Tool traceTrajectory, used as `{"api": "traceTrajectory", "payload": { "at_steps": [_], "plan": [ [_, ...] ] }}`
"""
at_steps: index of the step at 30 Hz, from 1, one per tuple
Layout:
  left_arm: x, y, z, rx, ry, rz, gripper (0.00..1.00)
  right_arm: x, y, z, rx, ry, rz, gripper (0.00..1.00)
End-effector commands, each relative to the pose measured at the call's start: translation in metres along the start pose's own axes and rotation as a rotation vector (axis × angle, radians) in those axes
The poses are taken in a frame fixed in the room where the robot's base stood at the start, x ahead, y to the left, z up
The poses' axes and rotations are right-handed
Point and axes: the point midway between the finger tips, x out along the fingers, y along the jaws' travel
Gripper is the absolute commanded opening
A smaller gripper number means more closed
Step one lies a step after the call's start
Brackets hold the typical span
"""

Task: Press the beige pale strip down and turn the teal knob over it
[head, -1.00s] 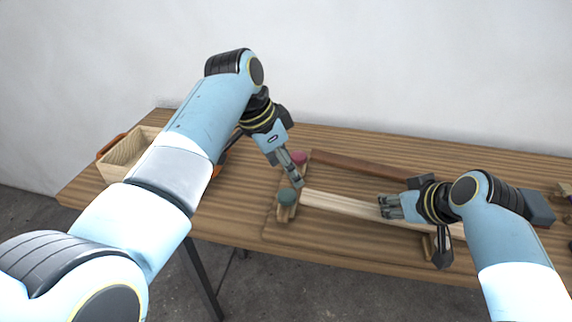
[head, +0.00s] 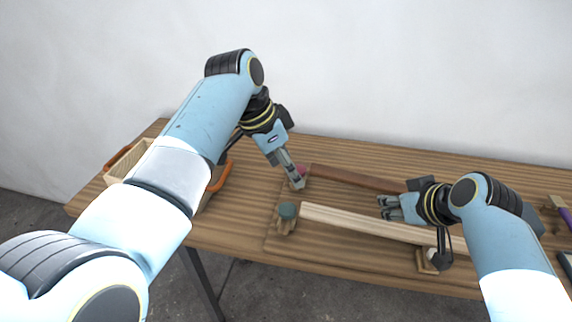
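The beige pale strip (head: 345,218) lies slantwise along the front of a wooden base board, its left end beside the teal knob (head: 288,209). The knob sits on a small wooden post; I cannot tell whether it overlaps the strip. My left gripper (head: 298,185) points down behind the knob, close to a pinkish-red knob (head: 303,170), its fingers together and empty. My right gripper (head: 383,207) points left near the strip's middle, its fingers slightly apart with nothing between them. Whether it touches the strip is unclear. My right wrist and arm hide part of the strip's right end.
A reddish-brown strip (head: 355,179) lies at the back of the board. A wooden box (head: 127,160) with orange handles stands at the left, partly behind my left arm. A wooden block (head: 428,262) is at the front. Small items lie at the far right.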

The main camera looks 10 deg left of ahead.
Motion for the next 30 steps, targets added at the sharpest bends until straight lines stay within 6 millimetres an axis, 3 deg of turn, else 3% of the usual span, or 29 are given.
{"api": "traceTrajectory", "payload": {
  "at_steps": [15, 30],
  "plan": [
    [-0.023, 0.0, -0.01, 0.0, 0.0, 0.0, 0.66, -0.017, 0.0, -0.016, 0.0, 0.0, 0.0, 0.0],
    [-0.029, 0.0, -0.012, 0.0, 0.001, 0.0, 0.66, -0.022, 0.0, -0.02, 0.0, 0.0, 0.0, 0.0]
  ]
}}
